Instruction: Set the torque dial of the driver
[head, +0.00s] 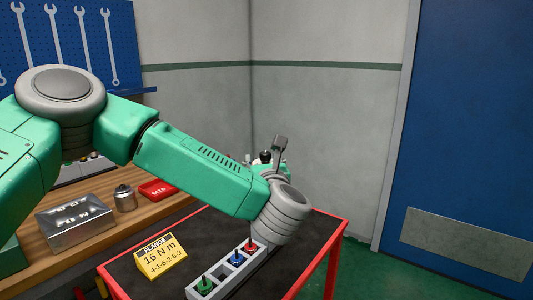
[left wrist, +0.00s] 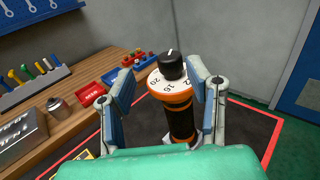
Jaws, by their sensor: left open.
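The driver (left wrist: 180,122) stands upright in the left wrist view, with a black body and orange bands. On top is a white dial plate (left wrist: 157,79) with numbers including 20, 16 and 12, and a black knob (left wrist: 171,65) with a white pointer line. My left gripper (left wrist: 163,74) is open, with one finger on each side of the dial and knob. Gaps show, so I see no clear contact. In the head view my left arm hides most of the driver; its black knob (head: 265,156) shows beside a grey finger. My right gripper is not in view.
A yellow card (head: 160,258) reads "FLANGE 16 N m 4-1-5-2-6-3" on the red-edged, dark-topped table (head: 311,240). A grey rack (head: 222,271) holds green, blue and red pieces.

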